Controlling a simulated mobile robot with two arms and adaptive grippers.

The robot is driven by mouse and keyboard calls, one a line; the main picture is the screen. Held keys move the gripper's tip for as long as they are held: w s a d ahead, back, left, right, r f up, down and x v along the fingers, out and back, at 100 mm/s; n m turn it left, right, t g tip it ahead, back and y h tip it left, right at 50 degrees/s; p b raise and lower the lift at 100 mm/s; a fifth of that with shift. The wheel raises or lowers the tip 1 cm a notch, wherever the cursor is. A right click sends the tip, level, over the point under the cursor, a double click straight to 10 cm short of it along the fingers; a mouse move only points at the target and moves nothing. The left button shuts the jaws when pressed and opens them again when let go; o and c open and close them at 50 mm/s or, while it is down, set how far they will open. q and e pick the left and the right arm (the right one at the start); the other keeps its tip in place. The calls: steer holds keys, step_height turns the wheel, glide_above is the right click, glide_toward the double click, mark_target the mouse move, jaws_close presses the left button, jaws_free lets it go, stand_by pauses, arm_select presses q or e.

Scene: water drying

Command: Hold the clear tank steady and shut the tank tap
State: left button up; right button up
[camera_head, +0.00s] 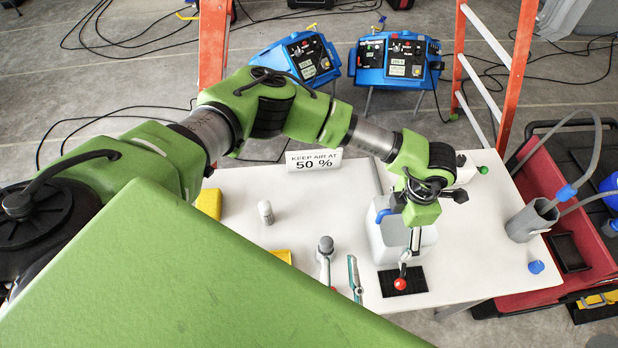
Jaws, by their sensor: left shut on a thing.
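The clear tank (385,244) is a pale, see-through box standing upright on the white table, with blue parts at its top left. My left gripper (415,246) reaches down over the tank's front right side. It is shut on the tank, though the contact is partly hidden by the gripper. The tank tap (402,270) is a dark stem low at the tank's front, below the gripper. A red knob (400,284) shows at its near end, above a black mat (418,283). My right gripper is not in view.
A sign reading "KEEP AIR AT 50 %" (314,160) stands behind. A white bottle (265,212), a grey tool (325,262) and a teal tool (354,278) are on the table (235,232). A grey jug (532,221) with a hose and a blue cap (536,267) are right.

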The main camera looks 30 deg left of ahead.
steer(key=s+a+r+n+g+y, duration=0.2)
steer(key=s+a+r+n+y, duration=0.1)
steer(key=r+y, duration=0.3)
steer(key=shift+a+n, duration=0.3)
steer(key=shift+a, duration=0.45)
steer(key=shift+s, duration=0.1)
steer(key=shift+o, duration=1.3)
